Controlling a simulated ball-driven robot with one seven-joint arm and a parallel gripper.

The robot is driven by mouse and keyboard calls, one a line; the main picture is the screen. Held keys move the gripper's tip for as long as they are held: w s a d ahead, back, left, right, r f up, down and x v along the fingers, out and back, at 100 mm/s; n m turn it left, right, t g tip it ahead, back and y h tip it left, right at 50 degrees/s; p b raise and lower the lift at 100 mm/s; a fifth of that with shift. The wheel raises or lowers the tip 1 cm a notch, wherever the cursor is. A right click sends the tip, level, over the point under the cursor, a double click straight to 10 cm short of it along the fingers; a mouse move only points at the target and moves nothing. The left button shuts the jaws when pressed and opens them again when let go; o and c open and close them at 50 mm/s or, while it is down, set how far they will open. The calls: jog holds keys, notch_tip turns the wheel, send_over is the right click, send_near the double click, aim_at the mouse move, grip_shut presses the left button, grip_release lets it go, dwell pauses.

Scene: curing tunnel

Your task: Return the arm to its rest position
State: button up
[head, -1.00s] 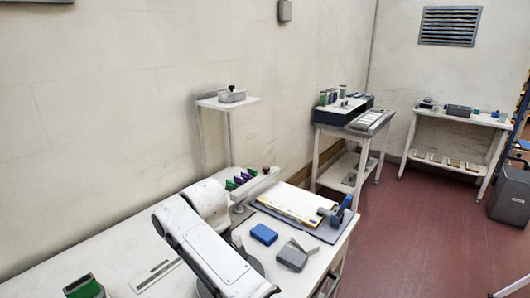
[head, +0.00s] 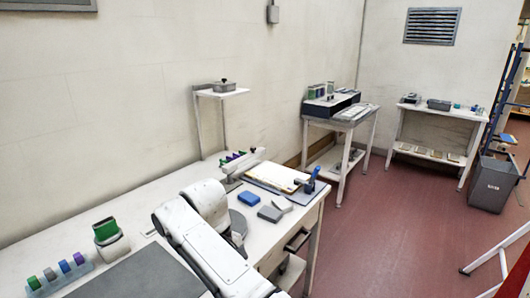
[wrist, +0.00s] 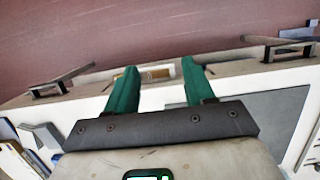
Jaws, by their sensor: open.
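My white arm (head: 205,245) reaches over the front edge of the long white table (head: 150,198) in the head view, and its end runs out of the picture at the bottom. My gripper (wrist: 157,77) shows in the wrist view with two green fingers apart and nothing between them. The fingers point toward the red floor (wrist: 150,28), past the table's drawer side with its handles. The head view does not show the gripper.
A dark mat (head: 140,277) lies at the front. Red floor (head: 400,215) is open at right.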

jog(key=s+d+f+m+y, duration=0.2)
jog(key=s+d+f, duration=0.45)
jog(key=f, duration=0.25)
jog(key=s+d+f+m+y, duration=0.2)
jog(key=s+d+f, duration=0.3)
jog(key=s+f, duration=0.35)
jog(key=s+d+r+m+t+h, duration=0.1)
jog(key=s+d+m, duration=0.6)
jog(key=s+d, duration=1.4)
jog(key=d+t, duration=0.1)
jog(key=d, duration=0.1)
jog(key=shift+s+d+r+t+h, duration=0.15)
jog(key=shift+s+d+t+h, duration=0.25)
